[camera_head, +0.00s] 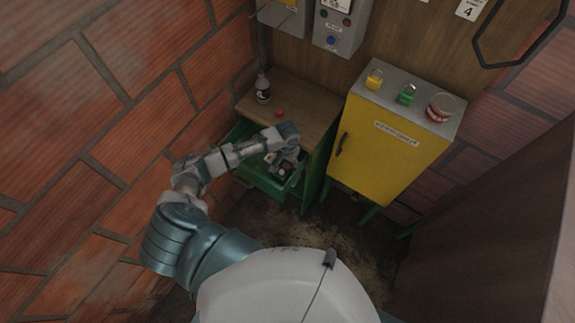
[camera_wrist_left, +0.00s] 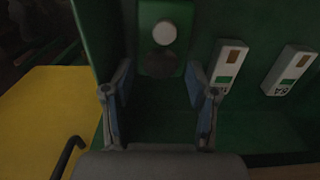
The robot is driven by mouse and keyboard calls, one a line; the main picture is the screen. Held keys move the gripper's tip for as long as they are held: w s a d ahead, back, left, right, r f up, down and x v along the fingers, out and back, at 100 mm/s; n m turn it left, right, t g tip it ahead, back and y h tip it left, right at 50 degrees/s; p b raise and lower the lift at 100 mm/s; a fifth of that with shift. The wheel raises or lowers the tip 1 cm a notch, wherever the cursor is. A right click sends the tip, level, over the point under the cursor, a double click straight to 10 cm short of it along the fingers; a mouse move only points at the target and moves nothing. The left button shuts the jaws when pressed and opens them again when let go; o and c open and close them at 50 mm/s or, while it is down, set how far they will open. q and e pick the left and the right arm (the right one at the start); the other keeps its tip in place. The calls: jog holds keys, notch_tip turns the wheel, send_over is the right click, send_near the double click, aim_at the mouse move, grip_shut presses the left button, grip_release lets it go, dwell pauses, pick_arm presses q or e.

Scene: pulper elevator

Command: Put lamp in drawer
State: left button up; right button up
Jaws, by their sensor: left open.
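The green drawer (camera_head: 262,184) is pulled open under the wooden-topped table. My left gripper (camera_head: 283,165) points down into it. In the left wrist view my left gripper (camera_wrist_left: 160,105) is open, with its two fingers apart. A green piece with a round white face (camera_wrist_left: 164,34) lies just beyond the fingertips and between their lines; it may be the lamp, but I cannot tell for sure. I cannot tell if the fingers touch it. My right gripper is not in view.
Two white blocks (camera_wrist_left: 228,65) with coloured labels lie in the drawer. A dark bottle (camera_head: 262,90) and a small red object (camera_head: 278,113) stand on the tabletop (camera_head: 300,100). A yellow cabinet (camera_head: 385,150) is at the right, and a brick wall (camera_head: 90,130) is close at the left.

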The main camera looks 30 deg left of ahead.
aim_at(288, 166)
pick_arm(q)
notch_tip(288, 166, up, 4)
jog(key=shift+r, duration=0.25)
jog(key=r, duration=0.3)
jog(key=shift+a+r, duration=0.25)
jog(key=shift+r, duration=0.15)
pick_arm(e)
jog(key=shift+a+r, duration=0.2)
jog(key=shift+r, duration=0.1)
